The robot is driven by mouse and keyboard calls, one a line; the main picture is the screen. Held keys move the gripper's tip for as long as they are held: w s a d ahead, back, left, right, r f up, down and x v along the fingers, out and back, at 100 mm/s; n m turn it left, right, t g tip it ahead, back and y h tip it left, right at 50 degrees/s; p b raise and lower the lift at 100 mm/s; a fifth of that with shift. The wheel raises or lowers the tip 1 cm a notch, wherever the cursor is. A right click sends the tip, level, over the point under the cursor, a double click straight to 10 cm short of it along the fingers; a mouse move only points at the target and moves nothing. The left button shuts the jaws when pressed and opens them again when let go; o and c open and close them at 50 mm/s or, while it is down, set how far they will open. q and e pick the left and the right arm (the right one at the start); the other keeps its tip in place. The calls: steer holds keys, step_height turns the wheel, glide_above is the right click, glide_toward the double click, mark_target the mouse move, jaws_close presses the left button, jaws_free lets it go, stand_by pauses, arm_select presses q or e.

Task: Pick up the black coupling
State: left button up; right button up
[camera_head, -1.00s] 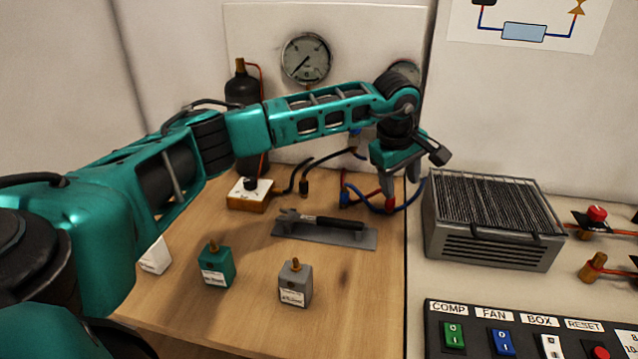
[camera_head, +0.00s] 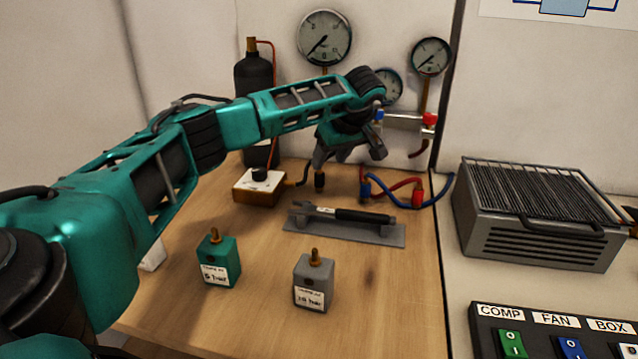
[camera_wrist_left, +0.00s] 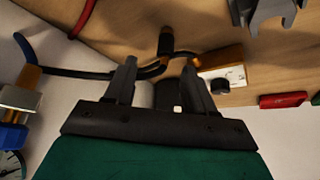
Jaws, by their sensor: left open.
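The black coupling (camera_head: 319,181) hangs at the end of a short black hose by the back of the wooden bench, right of the white-topped box. In the left wrist view the black coupling (camera_wrist_left: 166,42) shows just beyond the fingertips, roughly between them. My left gripper (camera_head: 330,162) is open and points down, just above and beside the coupling. In the left wrist view the gripper's two fingers (camera_wrist_left: 160,67) are apart with nothing clearly held; the dark hose passes behind them. My right gripper is not in view.
Blue (camera_head: 366,188) and red (camera_head: 417,196) couplings lie to the right on hoses. A grey tray with a wrench (camera_head: 345,232) lies in front. Green (camera_head: 218,262) and grey (camera_head: 314,282) blocks stand nearer. A black bottle (camera_head: 253,80) and gauges (camera_head: 324,38) are behind.

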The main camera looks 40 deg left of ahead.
mark_target(321, 174)
arm_select(q)
steer(key=shift+x, duration=1.2)
steer(key=x, duration=0.2)
steer(key=s+b+x, duration=0.1)
steer(key=x, duration=0.1)
steer(key=shift+f, duration=0.2)
steer(key=shift+w+a+f, duration=0.15)
steer(key=shift+a+f, duration=0.1)
steer(key=shift+f, duration=0.15)
steer(key=shift+r, duration=0.1)
jaws_close()
